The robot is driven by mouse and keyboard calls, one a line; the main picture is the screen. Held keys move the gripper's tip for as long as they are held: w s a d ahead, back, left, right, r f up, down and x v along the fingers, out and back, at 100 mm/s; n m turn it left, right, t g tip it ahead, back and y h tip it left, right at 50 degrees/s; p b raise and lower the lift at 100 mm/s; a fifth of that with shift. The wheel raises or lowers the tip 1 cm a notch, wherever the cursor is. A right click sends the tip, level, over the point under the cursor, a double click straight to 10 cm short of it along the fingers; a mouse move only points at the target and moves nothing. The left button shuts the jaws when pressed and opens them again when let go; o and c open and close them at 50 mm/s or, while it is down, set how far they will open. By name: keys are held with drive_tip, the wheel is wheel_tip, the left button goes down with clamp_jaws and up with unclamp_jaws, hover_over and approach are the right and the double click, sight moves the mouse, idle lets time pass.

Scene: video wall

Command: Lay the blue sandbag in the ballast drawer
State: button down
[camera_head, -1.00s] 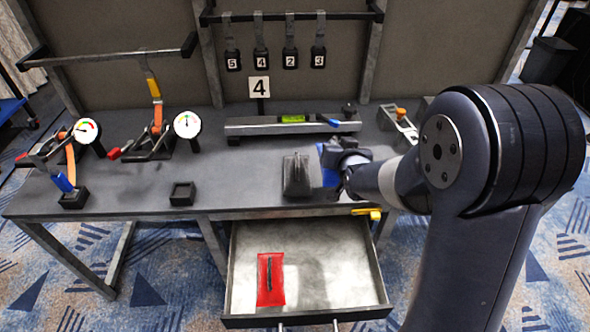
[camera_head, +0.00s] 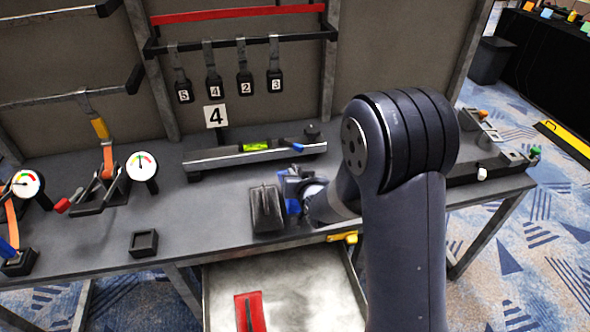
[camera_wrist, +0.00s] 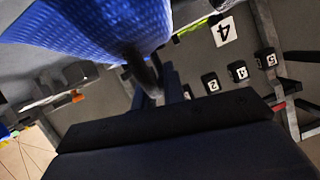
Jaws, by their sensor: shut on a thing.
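The blue sandbag (camera_wrist: 95,22) fills the upper left of the wrist view, with a dark strap or handle at its lower edge. My gripper (camera_wrist: 145,68) is shut on it there. In the head view my gripper (camera_head: 291,186) is over the bench, right beside a dark grey block-like thing, and a strip of the blue sandbag (camera_head: 293,207) shows below it. Most of the sandbag is hidden in that view. The ballast drawer (camera_head: 315,283) is open below the bench front, lower and nearer than my gripper. A red sandbag (camera_head: 250,313) lies in its left part.
The dark grey thing (camera_head: 266,210) stands close left of my gripper. A yellow piece (camera_head: 343,237) sits at the bench edge above the drawer. A rail with a green level (camera_head: 257,146) lies behind. Numbered tags (camera_head: 245,84) hang at the back. The drawer's right part looks clear.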

drive_tip(key=shift+f, duration=1.9)
drive_tip(key=shift+f, duration=0.15)
drive_tip(key=c, duration=1.9)
unclamp_jaws()
drive_tip(key=shift+f, duration=0.1)
drive_tip(key=o, duration=0.4)
